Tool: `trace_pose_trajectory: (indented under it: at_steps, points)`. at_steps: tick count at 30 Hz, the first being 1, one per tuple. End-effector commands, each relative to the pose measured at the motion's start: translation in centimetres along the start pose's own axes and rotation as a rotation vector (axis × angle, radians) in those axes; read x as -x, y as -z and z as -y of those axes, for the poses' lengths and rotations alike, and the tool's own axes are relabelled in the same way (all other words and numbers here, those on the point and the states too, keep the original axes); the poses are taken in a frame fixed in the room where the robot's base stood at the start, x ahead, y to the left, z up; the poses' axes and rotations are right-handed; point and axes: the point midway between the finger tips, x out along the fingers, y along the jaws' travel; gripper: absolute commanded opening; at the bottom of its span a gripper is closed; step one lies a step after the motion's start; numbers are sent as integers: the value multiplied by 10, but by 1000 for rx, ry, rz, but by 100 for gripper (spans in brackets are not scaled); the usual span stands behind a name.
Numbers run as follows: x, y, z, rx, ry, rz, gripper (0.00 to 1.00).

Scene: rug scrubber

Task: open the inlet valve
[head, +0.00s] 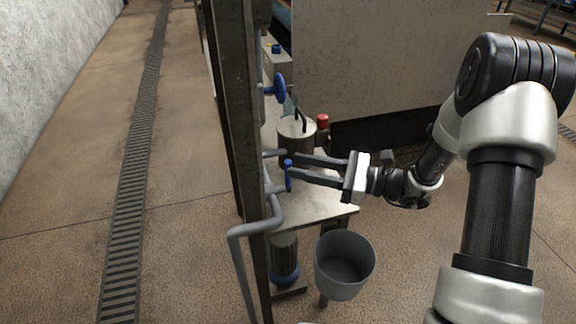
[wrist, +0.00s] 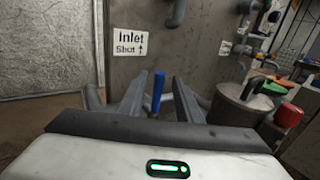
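The inlet valve shows as a blue lever (head: 288,176) on the grey pipework beside a dark upright post. In the wrist view the blue lever (wrist: 158,91) stands upright, below a white label (wrist: 130,42) reading "Inlet" with a second word like "Shut" and an up arrow. My gripper (head: 291,165) reaches in from the right with its two fingers apart. In the wrist view my gripper (wrist: 159,82) has the lever between its fingers, with gaps visible on both sides. The lever's base is hidden behind the gripper body.
A blue handwheel (head: 280,85) sits above on the post. A metal canister (head: 295,134) and a red cap (head: 323,120) stand just behind the fingers. A grey bucket (head: 343,262) is below. The floor left of the post is clear, with a drain grate (head: 135,160).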

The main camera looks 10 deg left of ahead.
Motion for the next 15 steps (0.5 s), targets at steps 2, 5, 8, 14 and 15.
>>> trace_pose_trajectory:
  at_steps: [2, 5, 8, 14, 15]
  points:
    - [-15, 1, -1, 0, -4, -1, 32]
    - [-28, 0, -1, 1, -3, 0, 32]
    - [-36, 0, 0, 1, -2, 0, 32]
    - [-40, 0, 0, 1, 0, -1, 32]
    - [-40, 0, 0, 1, 0, -1, 32]
